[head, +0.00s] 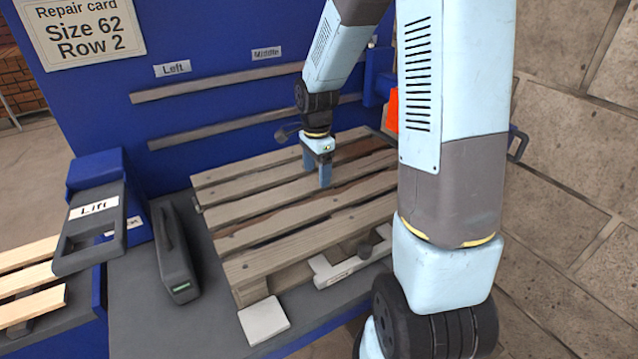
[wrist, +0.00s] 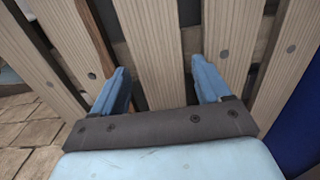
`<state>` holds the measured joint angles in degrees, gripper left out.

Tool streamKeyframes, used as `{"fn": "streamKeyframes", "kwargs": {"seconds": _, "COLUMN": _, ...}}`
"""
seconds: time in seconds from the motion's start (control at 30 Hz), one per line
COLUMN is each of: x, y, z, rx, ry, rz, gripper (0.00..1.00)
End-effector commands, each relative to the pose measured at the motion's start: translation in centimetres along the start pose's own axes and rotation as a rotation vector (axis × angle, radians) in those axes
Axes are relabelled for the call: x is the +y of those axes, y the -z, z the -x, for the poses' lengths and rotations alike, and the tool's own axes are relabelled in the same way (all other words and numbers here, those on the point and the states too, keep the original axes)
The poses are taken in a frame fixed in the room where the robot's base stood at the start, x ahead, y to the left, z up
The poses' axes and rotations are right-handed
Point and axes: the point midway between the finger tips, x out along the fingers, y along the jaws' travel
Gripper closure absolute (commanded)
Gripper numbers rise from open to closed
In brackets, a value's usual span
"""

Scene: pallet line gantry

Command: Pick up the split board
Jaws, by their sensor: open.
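A wooden pallet (head: 250,262) of several slats lies on the grey bench. One slat in the head view (head: 290,218) has a dark, uneven edge, but I cannot tell for sure which board is split. My gripper (head: 317,170) is open and points down over the middle of the pallet. In the wrist view my gripper (wrist: 160,72) has its blue fingers on either side of a middle slat (wrist: 153,45), over the gaps beside it. The slat lies between the fingers, with no clear contact. How deep the fingertips reach is hard to tell.
A blue panel behind carries a "Size 62, Row 2" repair card (head: 82,30) and two rails (head: 215,83). A dark grey tool (head: 174,255) and a pale square block (head: 264,320) lie near the pallet. A box marked "Lift" (head: 97,180) stands left.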

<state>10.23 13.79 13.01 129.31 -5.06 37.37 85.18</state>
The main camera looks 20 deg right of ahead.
Motion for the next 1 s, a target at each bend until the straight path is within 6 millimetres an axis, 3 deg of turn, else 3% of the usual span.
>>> {"fn": "streamKeyframes", "kwargs": {"seconds": 0.2, "x": 0.0, "y": 0.0, "z": -2.1, "rx": 0.000, "ry": -0.001, "rz": 0.000, "gripper": 0.23}}
{"fn": "streamKeyframes", "kwargs": {"seconds": 0.47, "x": 0.0, "y": 0.1, "z": -2.3, "rx": 0.000, "ry": 0.000, "rz": 0.000, "gripper": 0.23}}
{"fn": "streamKeyframes", "kwargs": {"seconds": 1.0, "x": 0.0, "y": 0.1, "z": -2.2, "rx": 0.000, "ry": 0.001, "rz": -0.001, "gripper": 0.74}}
